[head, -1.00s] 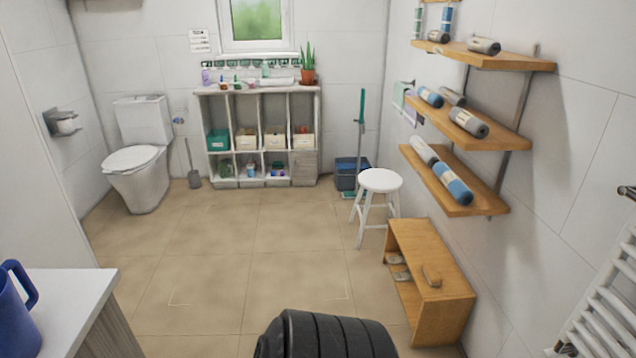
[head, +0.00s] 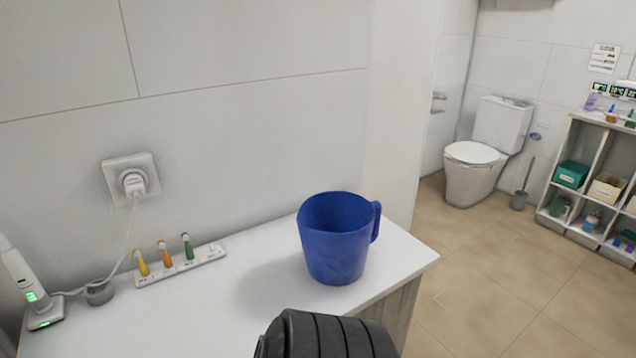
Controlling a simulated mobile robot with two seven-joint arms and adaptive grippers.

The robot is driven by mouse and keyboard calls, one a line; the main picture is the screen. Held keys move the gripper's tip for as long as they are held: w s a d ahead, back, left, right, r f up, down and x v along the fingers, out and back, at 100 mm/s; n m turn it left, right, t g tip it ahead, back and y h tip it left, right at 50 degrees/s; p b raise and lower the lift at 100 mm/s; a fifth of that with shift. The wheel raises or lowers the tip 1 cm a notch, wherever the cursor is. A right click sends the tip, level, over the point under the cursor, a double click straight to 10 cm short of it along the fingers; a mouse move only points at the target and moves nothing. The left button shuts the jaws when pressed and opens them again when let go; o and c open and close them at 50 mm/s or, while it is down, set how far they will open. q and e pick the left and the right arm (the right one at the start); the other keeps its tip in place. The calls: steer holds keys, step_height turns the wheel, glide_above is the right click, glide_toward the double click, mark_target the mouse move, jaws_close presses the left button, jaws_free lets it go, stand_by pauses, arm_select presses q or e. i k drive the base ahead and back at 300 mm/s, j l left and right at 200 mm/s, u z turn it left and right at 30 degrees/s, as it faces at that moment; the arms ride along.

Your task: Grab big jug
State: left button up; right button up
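A big blue jug (head: 335,245) stands upright on a white counter (head: 225,310), near its right end. Its handle (head: 376,222) is on the right side and its open top faces up. A black ribbed part, which I take to be mine, shows at the bottom centre, in front of the jug in the picture. Neither of my grippers is in view.
A toothbrush charger (head: 40,300) stands at the far left, its cord running to a wall socket (head: 130,178). A white holder (head: 180,263) with coloured brush heads lies left of the jug. A toilet (head: 485,155) and shelf unit (head: 590,190) stand beyond open floor.

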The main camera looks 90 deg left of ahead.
mark_target(337, 229)
steer(key=k+u, duration=0.1)
steer(key=u, duration=2.35)
